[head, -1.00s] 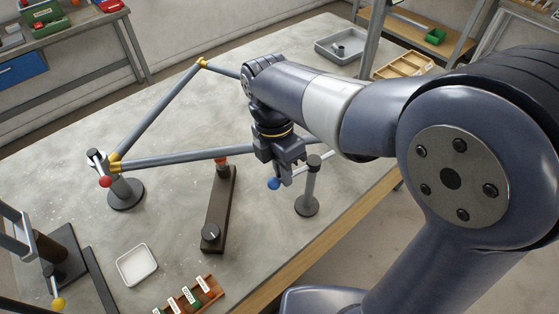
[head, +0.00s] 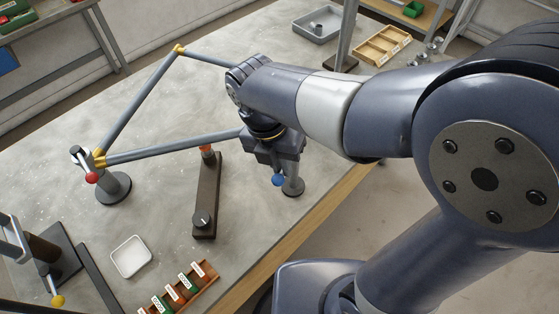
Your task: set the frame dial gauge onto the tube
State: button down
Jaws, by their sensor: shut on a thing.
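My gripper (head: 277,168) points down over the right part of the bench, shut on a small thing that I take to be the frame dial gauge. The jaws hide most of it. A blue ball (head: 278,180) shows just below them; no dial face is visible. The grey tube (head: 175,146) runs from a yellow joint on the left towards my gripper, and its right end is hidden behind my wrist. I cannot tell whether the held thing touches the tube. A second tube (head: 138,103) rises from the same joint to another yellow joint at the back.
A post on a round base (head: 293,189) stands right behind the blue ball. A red-balled clamp stand (head: 113,188) holds the left corner. A dark bar with a knob (head: 205,205), a white tray (head: 131,272) and a labelled rack (head: 205,270) stand in front.

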jog(key=c, duration=1.5)
grip_release()
jog(key=shift+r, duration=0.1)
jog(key=v, duration=1)
jog(key=shift+a+r, duration=0.1)
jog(key=shift+r, duration=0.2)
